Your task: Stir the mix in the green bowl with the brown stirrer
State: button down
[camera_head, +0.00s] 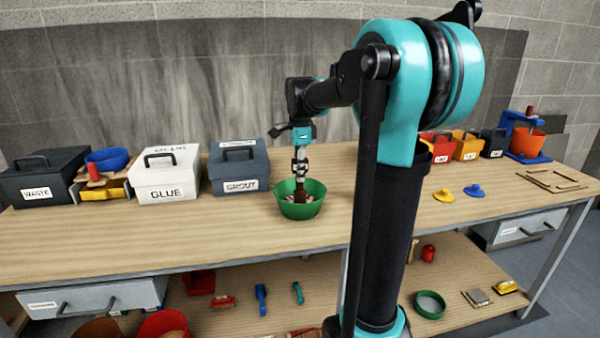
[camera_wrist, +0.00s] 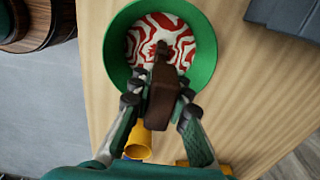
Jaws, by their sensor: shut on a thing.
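The green bowl (camera_head: 312,208) stands on the wooden workbench, left of my arm in the head view. The wrist view shows the bowl (camera_wrist: 119,62) from above, with a swirled red and white mix (camera_wrist: 150,42) inside. My gripper (camera_head: 300,178) points down over the bowl. In the wrist view, my gripper (camera_wrist: 160,103) is shut on the brown stirrer (camera_wrist: 162,105). The stirrer's lower end reaches into the bowl, at the mix; how deep it goes is hidden. The stirrer also shows in the head view (camera_head: 300,196).
A grey GROUT box (camera_head: 240,175), a white GLUE box (camera_head: 165,180) and a dark WASTE box (camera_head: 38,185) stand left of the bowl. Yellow (camera_head: 445,195) and blue (camera_head: 475,190) knobbed pieces lie to the right. Bench space before the bowl is clear.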

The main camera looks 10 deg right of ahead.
jog(key=shift+f, duration=0.3)
dwell(0.5)
jog(key=shift+r, duration=0.1)
dwell(0.3)
jog(key=shift+w, duration=0.2)
